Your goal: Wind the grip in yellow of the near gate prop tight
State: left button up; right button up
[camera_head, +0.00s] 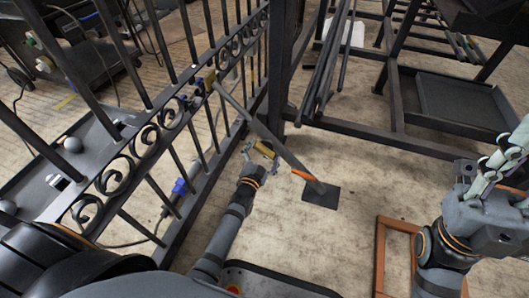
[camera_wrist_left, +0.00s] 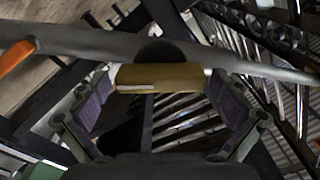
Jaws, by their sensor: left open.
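The near gate prop (camera_head: 259,127) is a grey bar slanting from the scroll gate (camera_head: 158,135) down to a dark floor plate (camera_head: 320,196), with an orange part low on it. Its yellow grip (camera_head: 265,149) sticks out at mid-bar. In the left wrist view the yellow grip (camera_wrist_left: 158,76) lies across, in front of a dark round hub on the bar. My left gripper (camera_head: 261,157) is open, its fingers (camera_wrist_left: 158,105) on either side of the grip, with gaps visible. My right gripper (camera_head: 508,150) is at the right edge, away from the prop; its jaw state is unclear.
A dark rack with a tray (camera_head: 455,103) stands at the back right. A brown wooden frame (camera_head: 381,245) lies on the floor at the lower right. Bare floor lies around the floor plate.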

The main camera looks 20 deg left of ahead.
pick_arm(q)
jog(key=c, duration=1.1)
jog(key=shift+r+n+p, duration=0.25)
jog(key=shift+n+p, duration=0.45)
jog(key=shift+p, duration=0.25)
jog(key=shift+n+p, duration=1.05)
jog(key=shift+n, duration=0.05)
jog(key=shift+a+n+p, duration=0.1)
jog(key=shift+n+p, duration=0.6)
jog(key=shift+n, duration=0.2)
jog(key=shift+f+n+p, duration=0.1)
jog(key=shift+n+p, duration=0.2)
jog(key=shift+n, duration=0.4)
